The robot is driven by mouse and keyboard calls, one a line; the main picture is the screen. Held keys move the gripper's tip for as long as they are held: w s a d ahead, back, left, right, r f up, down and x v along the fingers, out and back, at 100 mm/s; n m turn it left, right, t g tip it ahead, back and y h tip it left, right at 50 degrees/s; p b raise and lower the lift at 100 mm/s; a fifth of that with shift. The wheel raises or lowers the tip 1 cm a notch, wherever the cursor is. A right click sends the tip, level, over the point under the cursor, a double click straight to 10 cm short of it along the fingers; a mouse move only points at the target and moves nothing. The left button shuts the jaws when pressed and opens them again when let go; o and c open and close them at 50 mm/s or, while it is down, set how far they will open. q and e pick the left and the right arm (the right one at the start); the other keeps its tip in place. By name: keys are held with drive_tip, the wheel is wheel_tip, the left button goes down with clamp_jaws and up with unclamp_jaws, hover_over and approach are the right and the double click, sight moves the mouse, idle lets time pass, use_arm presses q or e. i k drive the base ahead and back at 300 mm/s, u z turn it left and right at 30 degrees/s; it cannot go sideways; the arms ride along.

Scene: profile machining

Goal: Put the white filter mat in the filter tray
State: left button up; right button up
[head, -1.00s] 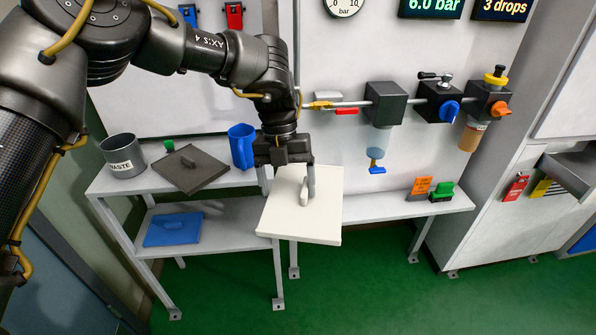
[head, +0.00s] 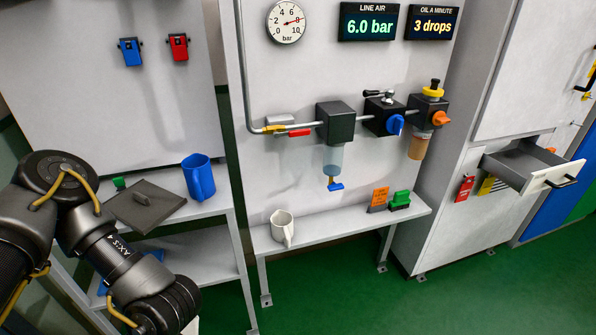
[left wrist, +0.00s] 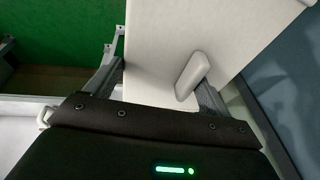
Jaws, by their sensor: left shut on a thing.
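The white filter mat (left wrist: 190,28) is a flat white slab with a raised white handle (left wrist: 192,75), seen in the left wrist view. My left gripper (left wrist: 157,82) is shut on the mat by this handle, with a finger to each side in the picture. In the head view only a small white corner (head: 191,326) shows below my left arm, and the gripper itself is hidden. An open pull-out tray (head: 530,168) with a white front and dark handle juts from the cabinet at right. Its visible inside looks empty. My right gripper is not in view.
A white mug (head: 282,228) stands on the wall shelf (head: 335,231), with orange and green items at its right end. A blue jug (head: 198,177) and grey plate (head: 145,205) are on the left bench. The green floor (head: 330,300) ahead is clear.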

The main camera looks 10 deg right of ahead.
sight(519, 166)
drive_tip(key=z, duration=0.5)
drive_tip(key=k, duration=1.2)
drive_tip(key=z, duration=1.8)
drive_tip(key=i, duration=1.6)
drive_tip(key=z, duration=0.85)
drive_tip(key=i, duration=2)
drive_tip(key=u, duration=0.55)
drive_tip(key=i, duration=1.2)
drive_tip(key=u, duration=1.75)
drive_tip(key=i, duration=0.7)
drive_tip(key=u, duration=0.55)
